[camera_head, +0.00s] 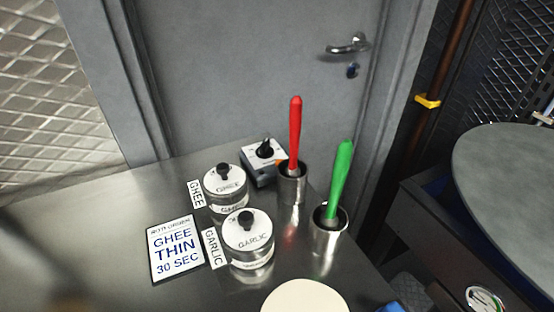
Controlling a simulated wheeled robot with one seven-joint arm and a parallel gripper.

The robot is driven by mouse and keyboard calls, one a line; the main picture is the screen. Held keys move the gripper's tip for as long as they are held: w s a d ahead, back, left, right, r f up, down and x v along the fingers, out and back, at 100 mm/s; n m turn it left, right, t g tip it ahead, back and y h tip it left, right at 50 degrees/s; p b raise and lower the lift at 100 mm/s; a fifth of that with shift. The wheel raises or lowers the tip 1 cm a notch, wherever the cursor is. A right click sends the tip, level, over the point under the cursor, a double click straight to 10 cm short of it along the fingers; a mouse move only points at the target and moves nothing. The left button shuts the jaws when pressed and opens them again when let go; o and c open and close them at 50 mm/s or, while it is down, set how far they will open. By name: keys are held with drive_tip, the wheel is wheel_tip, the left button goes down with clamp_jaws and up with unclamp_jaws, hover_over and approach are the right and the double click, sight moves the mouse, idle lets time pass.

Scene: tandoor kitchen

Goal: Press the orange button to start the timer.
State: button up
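A small grey box with a white top (262,158), likely the timer, stands at the back of the steel counter. A black knob (265,149) sits on its top. A small orange patch (281,161) shows at the box's right edge, partly hidden by the steel cup in front of it. It may be the orange button, but it is too small to tell. My gripper is not in view.
A red-handled tool (295,130) and a green-handled tool (341,175) stand in steel cups. Lidded GHEE (226,187) and GARLIC (247,238) jars and a "GHEE THIN 30 SEC" card (176,249) are nearer. A pale round disc (305,297) lies in front. The counter's left is clear.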

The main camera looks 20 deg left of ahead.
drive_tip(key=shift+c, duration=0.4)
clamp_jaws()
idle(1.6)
